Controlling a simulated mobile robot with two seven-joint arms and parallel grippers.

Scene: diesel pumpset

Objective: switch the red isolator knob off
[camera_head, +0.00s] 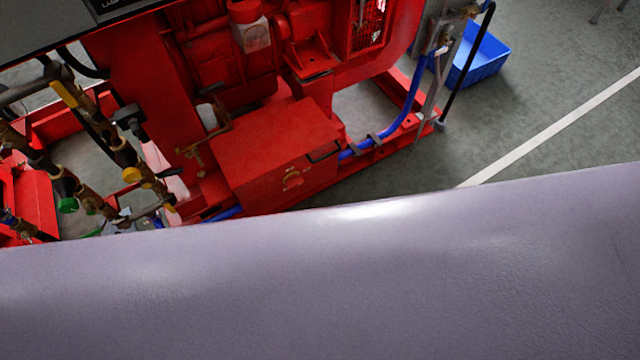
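I cannot make out a red isolator knob for certain. I cannot tell whether that fitting is part of an isolator. The red engine block (225,60) rises behind the box. Neither of my grippers shows. The lower part of the view is blocked by a large smooth pale surface close to the camera, which hides whatever lies behind it.
Brass valves and pipes (95,150) with yellow and green handles stand at the left. A blue hose (405,115) runs along the frame at the right. A blue bin (483,60) sits on the grey floor (540,110). Floor is clear around the white line.

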